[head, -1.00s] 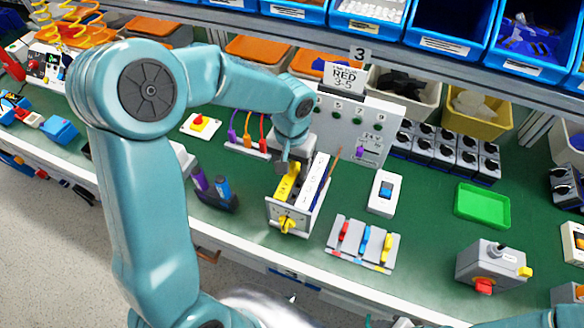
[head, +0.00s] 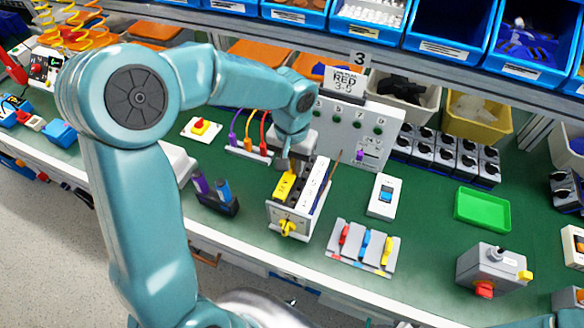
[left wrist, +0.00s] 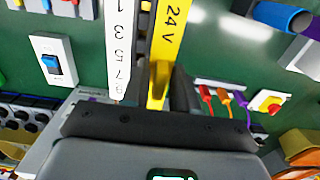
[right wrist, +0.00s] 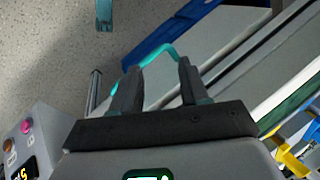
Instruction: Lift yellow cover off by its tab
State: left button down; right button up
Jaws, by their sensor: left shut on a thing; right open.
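The yellow cover (head: 285,186) lies along the left side of a narrow grey-white box, beside a white numbered strip (head: 314,183). In the left wrist view the cover (left wrist: 167,38) is marked "24 V", and its tab (left wrist: 156,100) reaches between my fingers. My left gripper (head: 291,163) is at the far end of the cover, shut on the tab; its fingers also show in the left wrist view (left wrist: 160,92). I cannot tell whether the cover is raised. My right gripper (right wrist: 154,84) is open and empty, away from the box.
A yellow rotary knob (head: 288,228) is on the box's front. A grey panel (head: 352,130) stands behind. A pen holder (head: 216,198) is left, a blue rocker switch (head: 384,192) and a colored lever block (head: 363,247) right. Green bench is clear between them.

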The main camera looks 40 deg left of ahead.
pick_arm(q)
notch_tip(320, 180, up, 17)
notch_tip(320, 180, up, 7)
jog(key=p, duration=0.7)
send_over(292, 162)
jog(key=shift+f, duration=0.2)
